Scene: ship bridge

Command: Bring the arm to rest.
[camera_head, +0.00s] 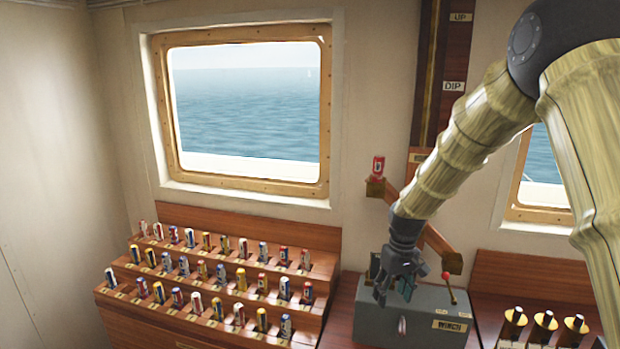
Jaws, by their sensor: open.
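My gripper (391,289) is open and empty at the end of my arm, pointing down. In the picture it sits in front of the grey winch box (414,325), over its upper left part. I cannot tell whether it touches the box. My arm comes down from the upper right, with a bamboo-like sleeve. Part of the box top is hidden behind my gripper.
A red-knobbed lever (447,279) stands on the box, close right of my gripper. A red can (377,168) sits on a wooden ledge above. Stepped wooden racks (230,218) with many small rolls are at left. Several dark-topped brass cylinders (543,327) stand lower right.

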